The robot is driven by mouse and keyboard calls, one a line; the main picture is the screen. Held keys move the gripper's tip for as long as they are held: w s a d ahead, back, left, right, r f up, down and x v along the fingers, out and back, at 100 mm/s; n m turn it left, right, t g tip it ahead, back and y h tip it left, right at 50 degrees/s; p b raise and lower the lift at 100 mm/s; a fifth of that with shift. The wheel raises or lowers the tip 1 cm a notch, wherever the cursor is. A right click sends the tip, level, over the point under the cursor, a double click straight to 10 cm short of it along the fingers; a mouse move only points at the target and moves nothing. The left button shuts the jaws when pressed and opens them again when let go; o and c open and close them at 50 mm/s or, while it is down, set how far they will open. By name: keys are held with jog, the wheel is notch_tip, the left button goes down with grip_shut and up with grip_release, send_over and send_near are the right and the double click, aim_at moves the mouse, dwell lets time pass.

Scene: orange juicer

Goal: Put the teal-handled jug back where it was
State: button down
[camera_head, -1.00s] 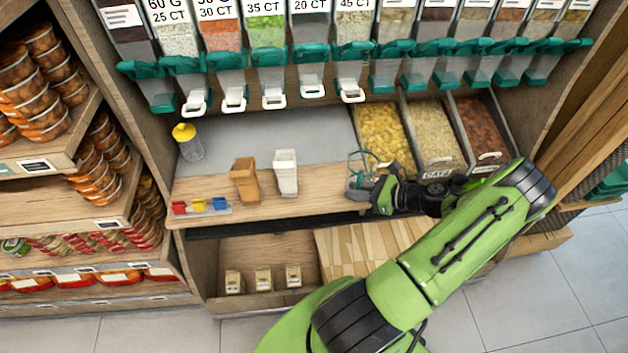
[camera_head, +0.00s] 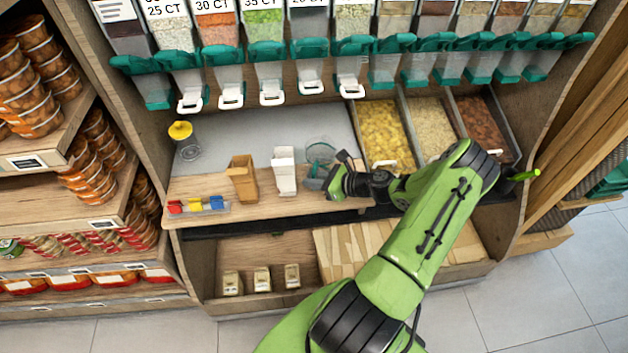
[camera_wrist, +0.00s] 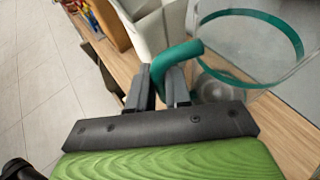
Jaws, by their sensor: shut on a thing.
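The jug (camera_head: 320,152) is clear with a teal rim and a teal handle. In the head view it is beside my gripper (camera_head: 334,180), over the wooden counter and right of a white container. In the wrist view the clear jug (camera_wrist: 246,50) is at the upper right, and its teal handle (camera_wrist: 178,58) runs down between the fingers of my gripper (camera_wrist: 162,88). My gripper is shut on the handle. The jug's base is close above the counter or on it; I cannot tell if it touches.
The white container (camera_head: 284,172) and a brown container (camera_head: 243,180) stand on the wooden counter (camera_head: 290,207) left of the jug. A yellow-topped jar (camera_head: 185,142) is at the back left. Open food bins (camera_head: 383,130) are at the right. Teal-lidded dispensers (camera_head: 270,85) hang above.

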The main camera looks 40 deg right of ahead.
jog(key=c, duration=1.5)
grip_release()
jog(key=shift+f, duration=0.15)
jog(key=o, duration=0.4)
jog(key=shift+o, duration=0.2)
